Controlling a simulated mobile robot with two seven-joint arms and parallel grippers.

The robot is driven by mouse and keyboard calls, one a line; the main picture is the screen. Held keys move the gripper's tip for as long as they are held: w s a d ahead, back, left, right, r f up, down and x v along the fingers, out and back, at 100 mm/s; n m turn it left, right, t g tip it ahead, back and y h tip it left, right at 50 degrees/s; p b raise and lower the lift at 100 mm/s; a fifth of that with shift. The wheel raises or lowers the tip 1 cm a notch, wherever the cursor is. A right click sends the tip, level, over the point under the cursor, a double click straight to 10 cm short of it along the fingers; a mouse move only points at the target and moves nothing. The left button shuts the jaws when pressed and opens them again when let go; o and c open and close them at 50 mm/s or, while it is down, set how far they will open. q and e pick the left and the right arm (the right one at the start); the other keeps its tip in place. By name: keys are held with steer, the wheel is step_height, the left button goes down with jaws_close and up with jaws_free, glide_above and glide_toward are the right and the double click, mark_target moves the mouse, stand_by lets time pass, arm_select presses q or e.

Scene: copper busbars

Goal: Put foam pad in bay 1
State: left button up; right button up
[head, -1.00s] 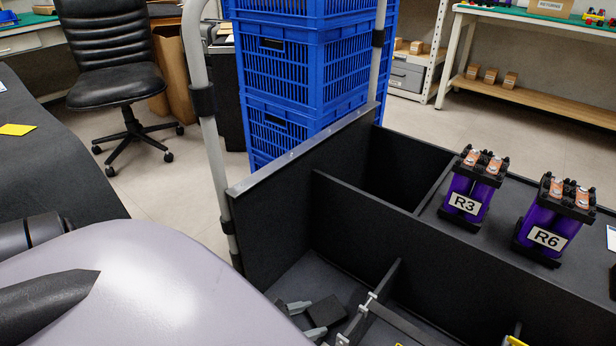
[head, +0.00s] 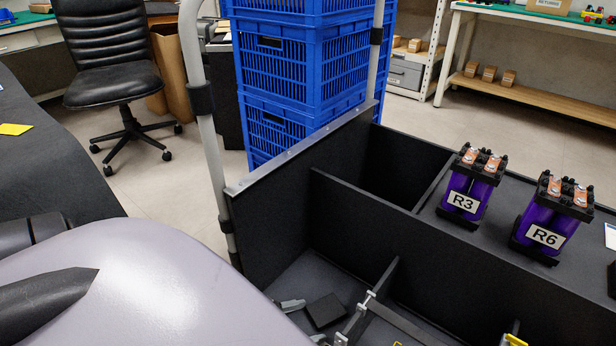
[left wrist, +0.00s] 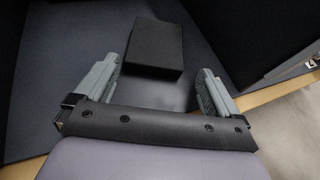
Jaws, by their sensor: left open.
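The foam pad appears to be the black block (head: 326,311) lying flat on the floor of the near-left compartment (head: 290,272) of the black cart. It also shows in the left wrist view (left wrist: 155,47). My left gripper (head: 310,321) is open, with its two grey fingers apart and nothing between them. The pad lies just beyond the fingertips in the left wrist view, and the fingers do not appear to touch it. My arm hides the near part of the compartment. No bay number is readable here. My right gripper is out of view.
The cart's tall end wall (head: 290,190) and a grey handle tube (head: 207,130) rise behind. Purple units R3 (head: 466,190) and R6 (head: 543,228) stand on the right deck. Blue crates (head: 300,75) are stacked beyond.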

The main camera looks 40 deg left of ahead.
arm_select(q)
steer(key=p+v, duration=0.3)
steer(key=v, duration=0.8)
steer(key=shift+r, duration=0.25)
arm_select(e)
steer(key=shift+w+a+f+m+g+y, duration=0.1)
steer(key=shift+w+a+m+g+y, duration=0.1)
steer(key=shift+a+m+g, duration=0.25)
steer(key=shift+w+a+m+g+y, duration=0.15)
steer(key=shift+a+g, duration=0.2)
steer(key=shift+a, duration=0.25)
arm_select(q)
steer(key=shift+a, duration=0.15)
